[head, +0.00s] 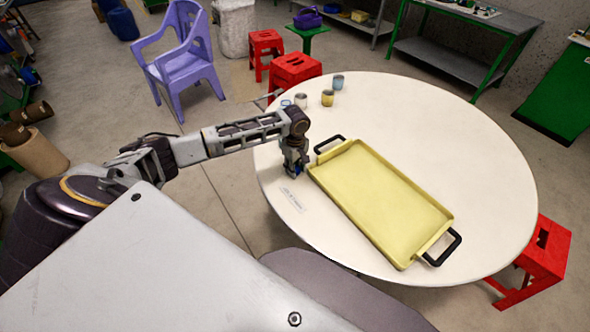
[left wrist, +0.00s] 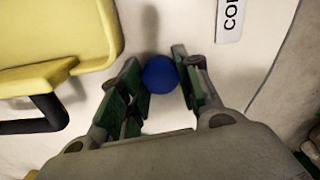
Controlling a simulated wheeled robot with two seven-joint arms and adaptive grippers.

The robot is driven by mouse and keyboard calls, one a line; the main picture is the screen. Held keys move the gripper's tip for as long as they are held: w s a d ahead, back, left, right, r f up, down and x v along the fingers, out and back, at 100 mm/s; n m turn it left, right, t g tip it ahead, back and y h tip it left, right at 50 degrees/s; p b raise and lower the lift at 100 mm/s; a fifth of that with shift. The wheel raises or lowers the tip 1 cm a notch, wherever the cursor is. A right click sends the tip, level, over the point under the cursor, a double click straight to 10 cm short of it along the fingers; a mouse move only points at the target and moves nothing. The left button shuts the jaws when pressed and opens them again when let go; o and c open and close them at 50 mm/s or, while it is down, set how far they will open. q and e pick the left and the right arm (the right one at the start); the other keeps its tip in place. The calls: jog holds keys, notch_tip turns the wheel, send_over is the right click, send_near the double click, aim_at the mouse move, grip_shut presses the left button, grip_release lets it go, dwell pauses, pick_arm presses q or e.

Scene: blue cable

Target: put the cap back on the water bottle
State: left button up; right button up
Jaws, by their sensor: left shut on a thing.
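My left gripper (head: 296,171) is low over the left edge of the round white table, beside the yellow tray. In the left wrist view its green-padded fingers (left wrist: 160,82) are closed around a round blue thing (left wrist: 159,74), which looks like the bottle cap seen from above. Only a small blue bit (head: 294,169) of it shows in the head view. I cannot tell whether a bottle is beneath it; no water bottle is clearly seen elsewhere. My right gripper is not in view.
The yellow tray (head: 362,152) with black handles lies right of the gripper. A printed label (head: 293,200) lies in front. Several small cups, including a yellow one (head: 328,98), stand at the table's back left. The table's right side is clear. Red stools (head: 541,262) stand around it.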

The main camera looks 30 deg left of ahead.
pick_arm(q)
jog(key=shift+r, duration=0.15)
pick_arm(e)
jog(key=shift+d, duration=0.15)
pick_arm(q)
notch_tip(320, 180, up, 8)
jog(key=shift+r+p, duration=0.1)
jog(key=shift+p, duration=0.25)
jog(key=shift+r, duration=0.75)
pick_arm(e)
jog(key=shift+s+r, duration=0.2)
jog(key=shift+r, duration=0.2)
